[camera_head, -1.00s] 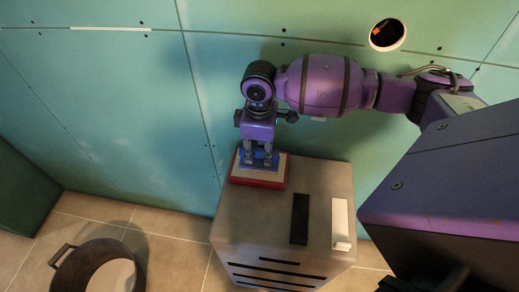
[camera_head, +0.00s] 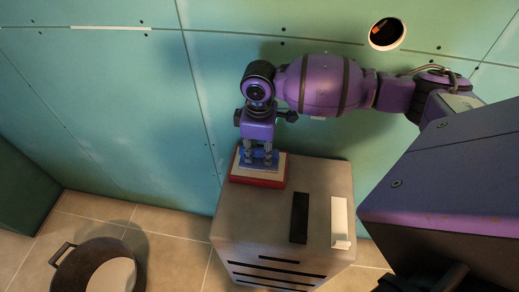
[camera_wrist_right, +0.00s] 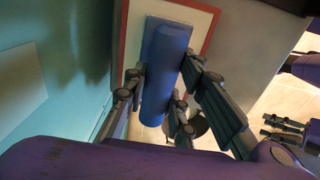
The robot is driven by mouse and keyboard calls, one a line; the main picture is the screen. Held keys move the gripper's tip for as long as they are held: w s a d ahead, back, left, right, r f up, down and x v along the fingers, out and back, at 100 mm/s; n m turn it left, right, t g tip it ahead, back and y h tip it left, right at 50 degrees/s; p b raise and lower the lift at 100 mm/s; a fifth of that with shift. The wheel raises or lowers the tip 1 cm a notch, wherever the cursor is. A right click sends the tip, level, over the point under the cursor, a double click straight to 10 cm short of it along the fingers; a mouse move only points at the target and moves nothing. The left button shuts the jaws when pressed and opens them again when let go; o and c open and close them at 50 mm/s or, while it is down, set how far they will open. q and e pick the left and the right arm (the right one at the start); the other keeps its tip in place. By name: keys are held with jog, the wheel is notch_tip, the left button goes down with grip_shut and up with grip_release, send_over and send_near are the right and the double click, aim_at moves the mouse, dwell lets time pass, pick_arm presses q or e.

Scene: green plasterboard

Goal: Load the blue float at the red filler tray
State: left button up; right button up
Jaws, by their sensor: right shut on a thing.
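The blue float (camera_head: 259,164) is in my right gripper (camera_head: 258,155), whose fingers are shut on it from both sides. It is over the pale filler in the red filler tray (camera_head: 256,182); I cannot tell whether it touches the filler. In the right wrist view the blue float (camera_wrist_right: 165,75) runs between the dark fingers, with the red rim of the tray (camera_wrist_right: 214,28) behind it. My left gripper (camera_wrist_right: 266,125) shows small at the right of the right wrist view, its fingers apart and empty; it is not seen in the head view.
The tray stands on the back left of a grey cabinet (camera_head: 270,215). A black strip (camera_head: 299,218) and a white piece (camera_head: 340,222) lie on its top to the right. A dark round pot (camera_head: 80,268) is on the floor. The green wall is close behind.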

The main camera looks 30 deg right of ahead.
pick_arm(q)
jog(key=shift+w+d+r, duration=0.2)
jog(key=shift+w, duration=0.2)
jog(key=shift+s, duration=0.2)
jog(key=shift+s+a, duration=0.3)
jog(key=shift+s, duration=0.05)
jog(key=shift+w, duration=0.15)
pick_arm(e)
jog(key=shift+f, duration=0.1)
pick_arm(q)
jog(key=shift+w+d+r, duration=0.2)
jog(key=shift+w+d, duration=0.1)
jog(key=shift+w, duration=0.3)
jog(key=shift+s, duration=0.2)
